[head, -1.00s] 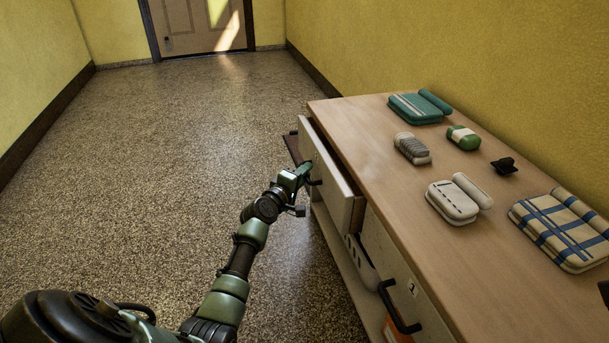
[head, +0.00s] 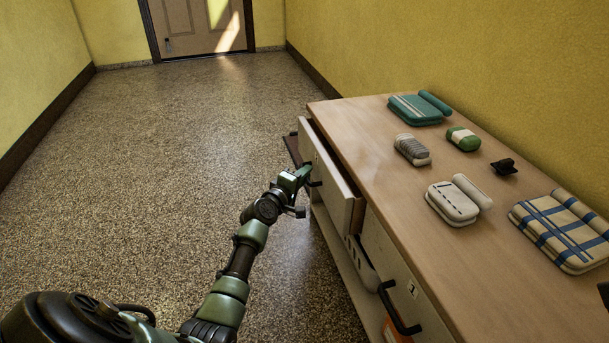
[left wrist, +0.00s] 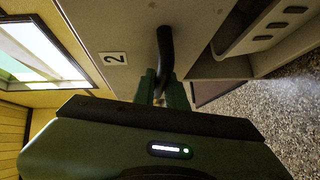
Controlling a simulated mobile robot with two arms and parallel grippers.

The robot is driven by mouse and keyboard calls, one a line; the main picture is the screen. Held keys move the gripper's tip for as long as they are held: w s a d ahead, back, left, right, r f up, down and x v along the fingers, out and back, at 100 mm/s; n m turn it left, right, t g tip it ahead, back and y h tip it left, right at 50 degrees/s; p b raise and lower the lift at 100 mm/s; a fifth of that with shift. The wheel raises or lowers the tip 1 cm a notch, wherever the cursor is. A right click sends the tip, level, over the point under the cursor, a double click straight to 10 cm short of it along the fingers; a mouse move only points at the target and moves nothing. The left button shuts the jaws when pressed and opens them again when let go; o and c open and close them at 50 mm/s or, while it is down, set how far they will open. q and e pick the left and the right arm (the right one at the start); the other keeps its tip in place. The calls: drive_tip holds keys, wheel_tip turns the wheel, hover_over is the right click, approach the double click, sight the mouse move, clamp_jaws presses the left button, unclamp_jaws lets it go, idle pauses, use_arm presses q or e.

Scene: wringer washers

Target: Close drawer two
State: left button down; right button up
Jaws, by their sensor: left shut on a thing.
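Drawer two (head: 333,183) is the far drawer of the wooden-topped cabinet, pulled partly out, with a gap between its pale front and the cabinet. Its label "2" (left wrist: 113,58) shows in the left wrist view. My left gripper (head: 306,174) is at this drawer's front and is shut on its dark bar handle (head: 315,183). In the left wrist view the handle (left wrist: 165,45) runs down between the green fingers (left wrist: 160,88). The fingertips are small and partly hidden in the head view. My right gripper is not in view.
A nearer drawer (head: 385,262) with a dark handle (head: 400,312) looks closed. The cabinet top (head: 390,180) holds folded cloths, a green-and-white item and several small objects. A lower shelf holds a pale item (head: 361,262). The speckled floor (head: 170,160) to the left is clear.

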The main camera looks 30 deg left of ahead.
sight(317, 174)
use_arm(q)
drive_tip(key=shift+f, duration=0.1)
idle(0.6)
drive_tip(key=w+d, duration=0.3)
drive_tip(key=shift+w, duration=0.1)
drive_tip(key=c, duration=1.7)
unclamp_jaws()
drive_tip(key=shift+w, duration=0.1)
